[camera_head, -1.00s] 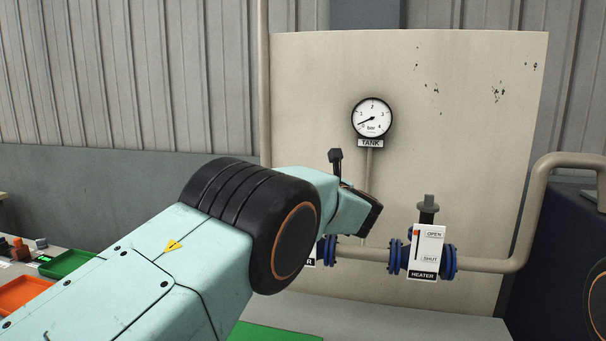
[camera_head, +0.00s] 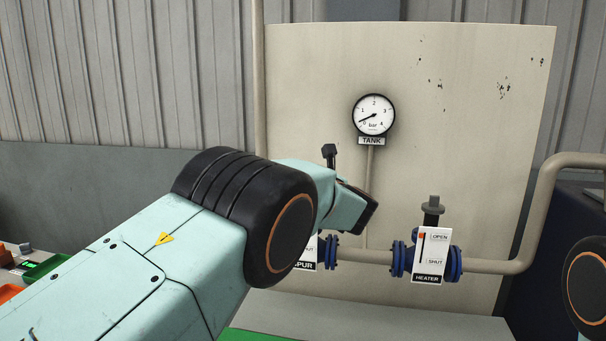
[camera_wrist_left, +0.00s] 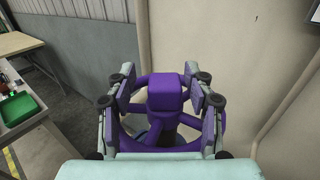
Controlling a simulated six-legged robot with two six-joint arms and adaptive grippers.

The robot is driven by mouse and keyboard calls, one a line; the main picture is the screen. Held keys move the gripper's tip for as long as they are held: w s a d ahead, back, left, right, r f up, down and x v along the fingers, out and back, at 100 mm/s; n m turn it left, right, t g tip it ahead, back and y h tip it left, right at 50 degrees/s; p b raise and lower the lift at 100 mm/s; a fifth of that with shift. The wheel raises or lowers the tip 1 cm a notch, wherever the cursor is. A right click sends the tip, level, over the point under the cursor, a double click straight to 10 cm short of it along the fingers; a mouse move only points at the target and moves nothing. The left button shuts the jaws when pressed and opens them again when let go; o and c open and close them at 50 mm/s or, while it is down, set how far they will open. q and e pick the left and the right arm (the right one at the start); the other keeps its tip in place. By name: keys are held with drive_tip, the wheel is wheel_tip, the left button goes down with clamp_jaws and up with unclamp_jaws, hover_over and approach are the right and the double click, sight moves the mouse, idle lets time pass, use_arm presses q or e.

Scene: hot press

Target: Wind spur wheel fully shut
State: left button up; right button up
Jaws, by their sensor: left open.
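The spur wheel (camera_wrist_left: 165,96) is purple and shows in the left wrist view, with a rim, spokes and a raised block at its hub. My left gripper (camera_wrist_left: 164,88) is open, with one finger on each side of the hub block and gaps to it. The fingers lie over the rim; I cannot tell whether they touch it. In the head view my left arm hides the wheel and the left gripper's fingers. The spur valve's label plate (camera_head: 304,253) shows partly beside my arm, its upper part covered. My right gripper is not in view.
The tank (camera_head: 460,110) stands behind, with a gauge (camera_head: 374,115) reading low. The heater valve (camera_head: 430,254) sits right of the spur valve on the same pipe, its marker near OPEN. A green tray (camera_wrist_left: 22,110) lies on a bench at left.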

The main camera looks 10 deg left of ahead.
use_arm(q)
drive_tip(key=shift+w+f, duration=0.15)
drive_tip(key=shift+w+d+f, duration=0.1)
drive_tip(key=shift+d, duration=0.05)
drive_tip(key=shift+c, duration=0.3)
drive_tip(key=shift+d, duration=0.2)
drive_tip(key=shift+c, duration=0.7)
drive_tip(key=shift+s+r, duration=0.3)
drive_tip(key=shift+s, duration=0.1)
drive_tip(key=c, duration=0.3)
drive_tip(key=shift+c, duration=0.9)
drive_tip(key=shift+a, duration=0.15)
drive_tip(key=shift+c, duration=1.4)
drive_tip(key=shift+w, duration=0.1)
clamp_jaws()
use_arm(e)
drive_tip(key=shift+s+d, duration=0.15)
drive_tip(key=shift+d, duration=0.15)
use_arm(q)
drive_tip(key=shift+f, duration=0.1)
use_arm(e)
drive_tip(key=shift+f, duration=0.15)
